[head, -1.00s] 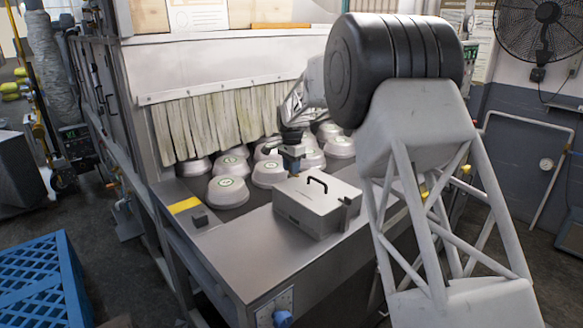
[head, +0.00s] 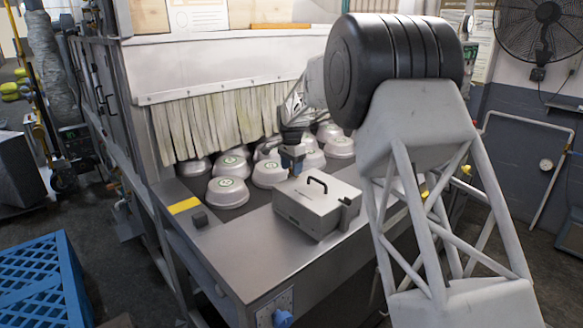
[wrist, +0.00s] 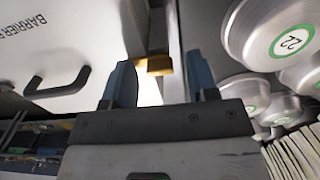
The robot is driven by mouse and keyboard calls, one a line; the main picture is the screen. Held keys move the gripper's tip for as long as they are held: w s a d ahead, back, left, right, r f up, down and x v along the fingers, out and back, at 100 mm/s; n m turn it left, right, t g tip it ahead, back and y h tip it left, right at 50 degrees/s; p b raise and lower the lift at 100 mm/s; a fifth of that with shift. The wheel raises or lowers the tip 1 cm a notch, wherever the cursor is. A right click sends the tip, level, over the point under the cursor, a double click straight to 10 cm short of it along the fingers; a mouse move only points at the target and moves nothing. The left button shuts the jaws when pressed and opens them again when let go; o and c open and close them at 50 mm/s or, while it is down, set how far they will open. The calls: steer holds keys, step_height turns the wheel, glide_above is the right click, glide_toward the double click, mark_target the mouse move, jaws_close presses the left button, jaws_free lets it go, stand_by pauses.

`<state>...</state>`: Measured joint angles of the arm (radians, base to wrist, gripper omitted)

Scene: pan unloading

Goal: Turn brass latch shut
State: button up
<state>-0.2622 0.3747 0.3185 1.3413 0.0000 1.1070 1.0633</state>
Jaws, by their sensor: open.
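The brass latch (wrist: 155,65) is a small golden block at the edge of the light grey box in the wrist view. It shows between and just beyond the two blue fingertips of my gripper (wrist: 158,62). The fingers stand apart, and I cannot tell whether either touches the latch. In the head view my gripper (head: 293,160) is over the far left side of the grey box (head: 312,212), where the latch cannot be made out. The box lid is down, with a black handle (head: 317,181) on top. The lid also shows in the wrist view (wrist: 60,40), with part of the word "BARRIER".
Several upturned metal pans (head: 228,192) with green-ringed labels stand behind the box, close to my gripper; they fill the right of the wrist view (wrist: 268,35). A strip curtain (head: 205,125) hangs behind them. The steel table (head: 245,250) is clear in front.

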steer(key=shift+r, duration=0.15)
steer(key=shift+r, duration=3.8)
steer(key=shift+s, duration=0.1)
steer(key=shift+s+d+r, duration=0.15)
steer(key=shift+d, duration=0.05)
steer(key=s+d+r+n, duration=0.1)
steer(key=s+d+r, duration=0.3)
steer(key=s, duration=0.6)
steer(key=s+d+r+n+t, duration=0.1)
steer(key=s+d+r+n, duration=0.15)
steer(key=s+d, duration=0.55)
steer(key=s+d+r+n, duration=0.1)
steer(key=s+d+r, duration=0.25)
steer(key=s, duration=0.75)
steer(key=s+d+f+n, duration=0.1)
steer(key=s+d+f, duration=0.2)
steer(key=s, duration=0.8)
steer(key=s+d+f+n+t, duration=0.1)
steer(key=s+d+f+n, duration=0.1)
steer(key=s, duration=0.9)
steer(key=s+d+f+n, duration=0.1)
steer(key=s+d+f, duration=0.3)
steer(key=s, duration=0.7)
steer(key=shift+s+d+f+t, duration=0.15)
steer(key=shift+s+f+t, duration=0.1)
steer(key=shift+f+t, duration=0.1)
